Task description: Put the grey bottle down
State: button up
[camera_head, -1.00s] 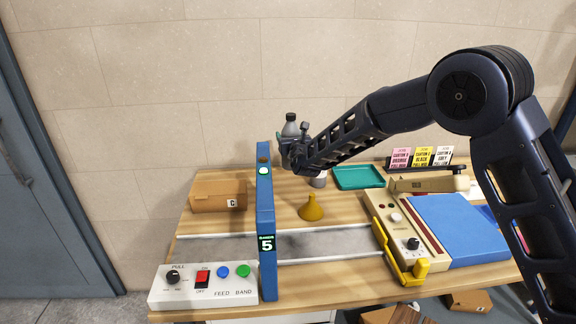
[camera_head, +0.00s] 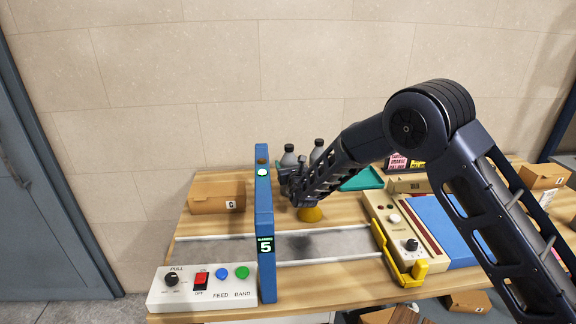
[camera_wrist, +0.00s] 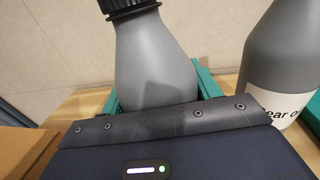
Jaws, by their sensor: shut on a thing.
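My gripper (camera_head: 287,172) is shut on a grey bottle (camera_head: 289,156) with a black cap, behind the blue post on the table's left half. In the wrist view the second bottle (camera_wrist: 285,50) shows a white label and stands apart from the held one.
A brown carton marked C (camera_head: 217,196) lies left of the blue post (camera_head: 264,225). A teal tray (camera_head: 362,179) lies right of the bottles. The grey belt (camera_head: 325,244) runs in front.

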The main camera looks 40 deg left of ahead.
dwell(0.3)
jog(key=o, duration=1.4)
jog(key=shift+f, duration=0.1)
jog(key=shift+o, duration=0.2)
jog(key=shift+d, duration=0.1)
jog(key=shift+s+d, duration=0.25)
jog(key=shift+d, duration=0.05)
jog(key=v, duration=1.1)
